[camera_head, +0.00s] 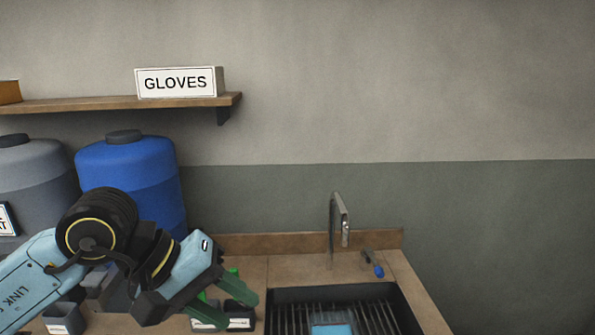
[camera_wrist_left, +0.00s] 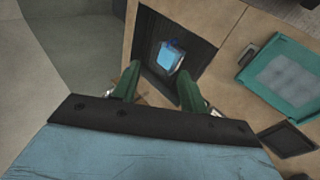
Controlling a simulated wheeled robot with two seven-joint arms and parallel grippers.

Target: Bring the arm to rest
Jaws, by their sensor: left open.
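My left arm comes in from the lower left in the head view. Its gripper (camera_head: 232,305) has green fingers and is held over the counter, left of the sink. In the left wrist view the two fingers of the left gripper (camera_wrist_left: 157,85) stand apart with nothing between them. Beyond them a light blue object (camera_wrist_left: 170,57) lies in the dark sink (camera_wrist_left: 143,48). The sink (camera_head: 291,293) also shows in the head view with the blue object (camera_head: 332,330) at its bottom edge. My right gripper is not in view.
A faucet (camera_head: 340,220) rises behind the sink. Blue (camera_head: 130,170) and grey (camera_head: 40,175) drums stand behind my arm. A shelf (camera_head: 110,103) holds a GLOVES box (camera_head: 177,83). A teal tray (camera_wrist_left: 283,75) lies on the counter. Small labelled bins (camera_head: 62,322) stand under my arm.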

